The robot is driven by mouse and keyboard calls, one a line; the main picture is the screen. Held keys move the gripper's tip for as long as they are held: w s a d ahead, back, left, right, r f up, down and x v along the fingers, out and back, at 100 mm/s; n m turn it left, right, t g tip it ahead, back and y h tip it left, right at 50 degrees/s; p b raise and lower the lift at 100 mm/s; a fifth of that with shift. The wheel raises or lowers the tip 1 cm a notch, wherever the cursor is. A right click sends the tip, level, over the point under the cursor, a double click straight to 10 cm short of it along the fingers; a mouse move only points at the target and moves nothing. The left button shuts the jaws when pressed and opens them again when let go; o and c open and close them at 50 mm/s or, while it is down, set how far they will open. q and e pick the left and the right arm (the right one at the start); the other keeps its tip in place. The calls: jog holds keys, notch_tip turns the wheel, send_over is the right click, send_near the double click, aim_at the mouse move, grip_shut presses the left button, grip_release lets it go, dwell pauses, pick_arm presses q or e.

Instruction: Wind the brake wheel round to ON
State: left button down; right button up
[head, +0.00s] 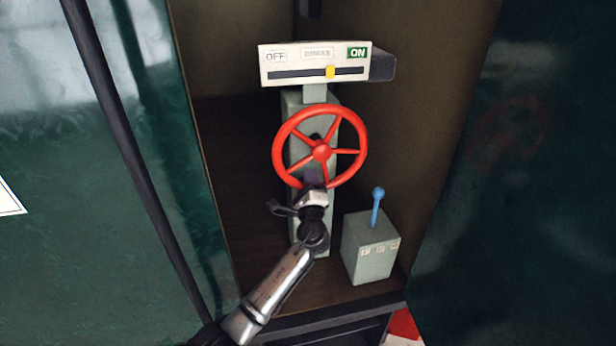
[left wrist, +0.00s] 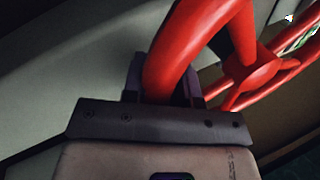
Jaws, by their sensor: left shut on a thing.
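The red brake wheel (head: 322,153) has several spokes and stands upright on a grey-green pedestal (head: 294,130). Above it is a white indicator panel (head: 285,59) marked OFF at left and ON, in green, at right. Its yellow pointer (head: 330,72) sits in the slot right of the middle, short of the ON end. My left gripper (head: 314,183) is at the bottom of the wheel, shut on the rim. In the left wrist view the red rim (left wrist: 172,62) passes between the fingers, and the hub (left wrist: 250,72) shows to the right. My right gripper is not in view.
A grey-green box (head: 369,252) with a blue lever (head: 377,206) stands right of the pedestal, close to my left arm. Dark green panels (head: 540,190) flank the opening on both sides. The brown floor (head: 225,150) left of the pedestal is clear.

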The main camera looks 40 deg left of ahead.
pick_arm(q)
jog(key=shift+f, duration=0.1)
dwell(0.3)
jog(key=c, duration=0.9)
grip_release()
jog(key=b+v, duration=0.3)
jog(key=v, duration=1)
jog(key=shift+s+d, duration=0.25)
jog(key=shift+s, duration=0.05)
